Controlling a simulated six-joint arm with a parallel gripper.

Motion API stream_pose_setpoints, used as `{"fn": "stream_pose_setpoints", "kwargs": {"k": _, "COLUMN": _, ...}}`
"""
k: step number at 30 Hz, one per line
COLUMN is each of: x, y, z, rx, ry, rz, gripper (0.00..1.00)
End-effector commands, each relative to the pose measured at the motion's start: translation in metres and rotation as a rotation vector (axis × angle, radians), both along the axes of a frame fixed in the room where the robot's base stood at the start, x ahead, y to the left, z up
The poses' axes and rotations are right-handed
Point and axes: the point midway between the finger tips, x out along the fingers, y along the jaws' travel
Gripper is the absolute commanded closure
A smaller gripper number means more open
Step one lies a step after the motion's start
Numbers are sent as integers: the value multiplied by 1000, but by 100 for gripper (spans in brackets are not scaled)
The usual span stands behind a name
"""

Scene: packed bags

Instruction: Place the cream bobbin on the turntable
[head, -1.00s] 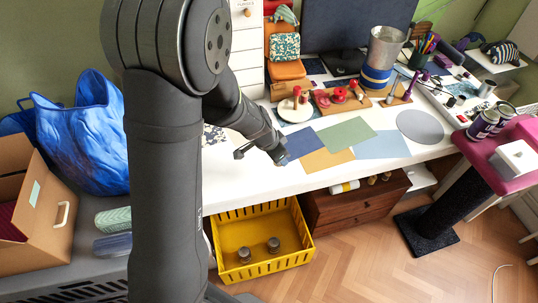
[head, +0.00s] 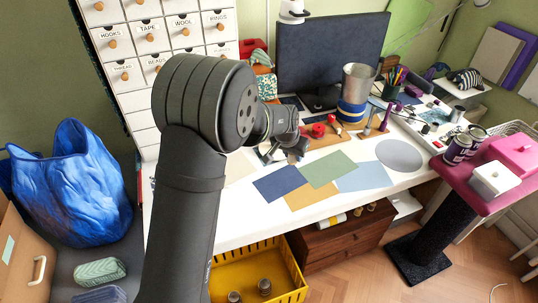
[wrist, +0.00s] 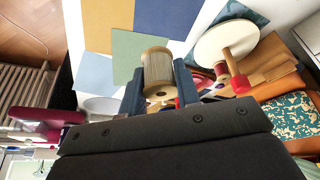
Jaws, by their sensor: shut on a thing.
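The cream bobbin (wrist: 158,75), wound with tan thread, is between the two fingers of my gripper (wrist: 160,88) in the wrist view. My gripper is shut on it. In the head view my gripper (head: 297,150) is over the desk near the coloured sheets, and the bobbin cannot be made out there. The turntable, a white round disc (wrist: 222,40), lies to the right of the bobbin in the wrist view, apart from it. Wooden and red bobbins (wrist: 222,76) show at its edge. In the head view my arm hides most or all of the turntable.
Blue (head: 279,183), yellow, green (head: 328,169) and light blue sheets lie flat on the desk. A grey disc (head: 399,155) lies to their right. A metal cylinder with a blue band (head: 356,92) stands behind. A yellow crate (head: 285,290) is below the desk's front edge.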

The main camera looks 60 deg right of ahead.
Motion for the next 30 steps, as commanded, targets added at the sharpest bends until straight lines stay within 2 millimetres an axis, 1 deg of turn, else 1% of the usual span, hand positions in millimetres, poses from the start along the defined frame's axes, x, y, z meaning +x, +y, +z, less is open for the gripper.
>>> {"fn": "stream_pose_setpoints", "kwargs": {"k": 1, "x": 3, "y": -15, "z": 0, "rx": -2, "ry": -4, "rz": 35, "gripper": 92}}
{"fn": "stream_pose_setpoints", "kwargs": {"k": 3, "x": 8, "y": -32, "z": 2, "rx": -6, "ry": -10, "rz": 87, "gripper": 92}}
{"fn": "stream_pose_setpoints", "kwargs": {"k": 6, "x": 14, "y": -50, "z": 4, "rx": -12, "ry": -15, "rz": 149, "gripper": 92}}
{"fn": "stream_pose_setpoints", "kwargs": {"k": 9, "x": 18, "y": -61, "z": 6, "rx": -16, "ry": -20, "rz": 191, "gripper": 92}}
{"fn": "stream_pose_setpoints", "kwargs": {"k": 11, "x": 20, "y": -66, "z": 6, "rx": -19, "ry": -21, "rz": 206, "gripper": 92}}
{"fn": "stream_pose_setpoints", "kwargs": {"k": 14, "x": 29, "y": -71, "z": 2, "rx": -19, "ry": -22, "rz": 219, "gripper": 92}}
{"fn": "stream_pose_setpoints", "kwargs": {"k": 17, "x": 48, "y": -75, "z": -10, "rx": -17, "ry": -22, "rz": 223, "gripper": 92}}
{"fn": "stream_pose_setpoints", "kwargs": {"k": 24, "x": 100, "y": -91, "z": -43, "rx": -18, "ry": -21, "rz": 223, "gripper": 92}}
{"fn": "stream_pose_setpoints", "kwargs": {"k": 27, "x": 117, "y": -96, "z": -54, "rx": -19, "ry": -22, "rz": 221, "gripper": 92}}
{"fn": "stream_pose_setpoints", "kwargs": {"k": 30, "x": 128, "y": -100, "z": -60, "rx": -20, "ry": -21, "rz": 220, "gripper": 92}}
